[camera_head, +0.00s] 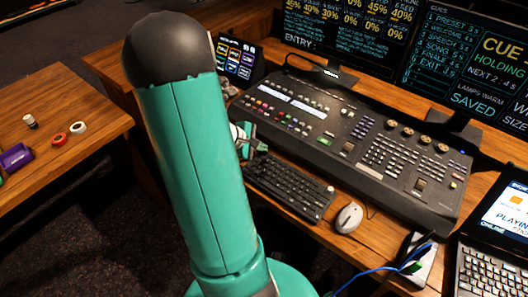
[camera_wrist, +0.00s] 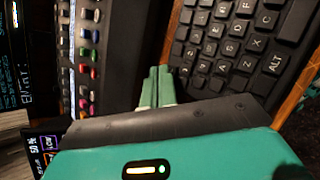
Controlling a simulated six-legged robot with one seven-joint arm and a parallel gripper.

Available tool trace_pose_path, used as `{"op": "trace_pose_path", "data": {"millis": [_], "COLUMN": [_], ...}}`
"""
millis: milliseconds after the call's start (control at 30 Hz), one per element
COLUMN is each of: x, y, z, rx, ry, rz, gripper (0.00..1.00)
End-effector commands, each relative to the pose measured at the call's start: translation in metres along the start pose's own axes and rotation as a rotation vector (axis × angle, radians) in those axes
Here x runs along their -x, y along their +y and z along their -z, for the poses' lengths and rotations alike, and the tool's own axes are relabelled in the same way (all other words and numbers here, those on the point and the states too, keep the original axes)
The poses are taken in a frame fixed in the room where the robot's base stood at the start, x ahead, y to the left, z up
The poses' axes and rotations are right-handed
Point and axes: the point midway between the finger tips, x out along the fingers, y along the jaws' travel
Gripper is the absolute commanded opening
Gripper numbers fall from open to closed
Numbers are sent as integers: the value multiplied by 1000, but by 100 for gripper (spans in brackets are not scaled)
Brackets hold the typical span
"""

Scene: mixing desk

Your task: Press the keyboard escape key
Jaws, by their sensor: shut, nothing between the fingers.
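The black keyboard (camera_head: 290,188) lies on the wooden desk in front of the mixing console, and its keys fill the upper right of the wrist view (camera_wrist: 222,48). My gripper (camera_head: 259,147) is at the keyboard's far left corner, partly hidden by my arm in the head view. In the wrist view its two green fingers (camera_wrist: 158,88) are together and empty, beside the keyboard's edge near the console. The escape key cannot be made out; that corner is hidden by my gripper. I cannot tell whether the fingertips touch a key.
The mixing console (camera_head: 350,140) stands right behind the keyboard, with monitors beyond. A white mouse (camera_head: 348,217) is right of the keyboard, and a laptop (camera_head: 492,255) is at the far right. A small tilted screen (camera_head: 236,58) stands at the back left.

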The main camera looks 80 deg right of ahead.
Motion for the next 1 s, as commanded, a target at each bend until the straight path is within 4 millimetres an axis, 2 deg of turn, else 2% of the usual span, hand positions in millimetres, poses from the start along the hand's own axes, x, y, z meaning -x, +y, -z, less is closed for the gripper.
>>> {"op": "trace_pose_path", "data": {"millis": [500, 1000], "x": [-2, 8], "y": [-1, 6], "z": [1, -6], "rx": [0, 0], "ry": [0, 0], "rz": [0, 0], "gripper": [0, 0]}}
